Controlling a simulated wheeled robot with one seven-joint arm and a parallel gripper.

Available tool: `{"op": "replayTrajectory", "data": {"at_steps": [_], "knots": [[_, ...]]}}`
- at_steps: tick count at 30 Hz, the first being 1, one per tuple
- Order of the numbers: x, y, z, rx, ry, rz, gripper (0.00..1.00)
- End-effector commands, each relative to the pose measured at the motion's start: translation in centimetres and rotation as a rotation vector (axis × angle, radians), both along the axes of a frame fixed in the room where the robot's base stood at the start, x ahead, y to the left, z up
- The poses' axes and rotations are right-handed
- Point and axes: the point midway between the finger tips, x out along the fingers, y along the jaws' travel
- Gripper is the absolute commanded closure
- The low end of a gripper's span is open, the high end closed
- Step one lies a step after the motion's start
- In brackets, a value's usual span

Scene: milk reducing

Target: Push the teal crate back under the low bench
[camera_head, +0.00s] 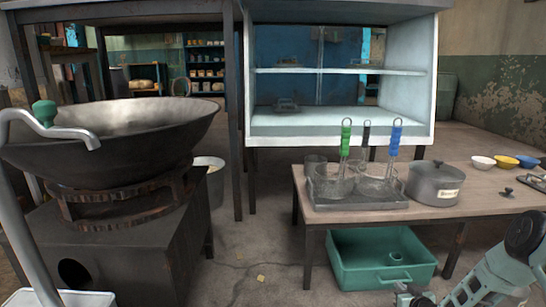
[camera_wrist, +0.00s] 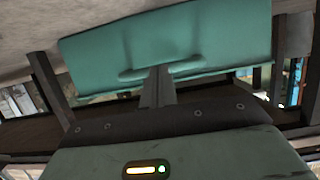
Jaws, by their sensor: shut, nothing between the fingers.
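The teal crate (camera_head: 385,278) stands on the floor between the front legs of the low bench (camera_head: 335,217). Its front wall, handle and part of its open inside show; its rear is hidden under the bench top. My gripper (camera_head: 405,291) is low at the bottom right, in front of the crate's handle side. In the wrist view, the crate (camera_wrist: 220,30) fills the upper middle. There my gripper (camera_wrist: 160,72) is shut and empty, its fingertips overlapping the crate's handle (camera_wrist: 188,68). I cannot tell whether they touch it.
On the bench stand a tray (camera_head: 345,204) with strainers, a lidded pot (camera_head: 434,183) and small bowls (camera_head: 505,161). A large wok (camera_head: 110,125) on a dark stove stands at the left, with a bucket (camera_head: 212,180) behind it. The floor left of the crate is mostly clear.

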Motion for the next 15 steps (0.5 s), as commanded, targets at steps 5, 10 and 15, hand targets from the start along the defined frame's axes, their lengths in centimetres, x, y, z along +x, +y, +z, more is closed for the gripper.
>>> {"op": "replayTrajectory", "data": {"at_steps": [5, 10, 15], "knots": [[1.3, 0.1, -0.1, 0.0, -0.002, 0.0, 1.0], [2.4, 0.1, -0.1, 0.0, -0.002, 0.001, 1.0], [3.6, 0.1, -0.1, -0.001, -0.002, 0.0, 1.0]]}}
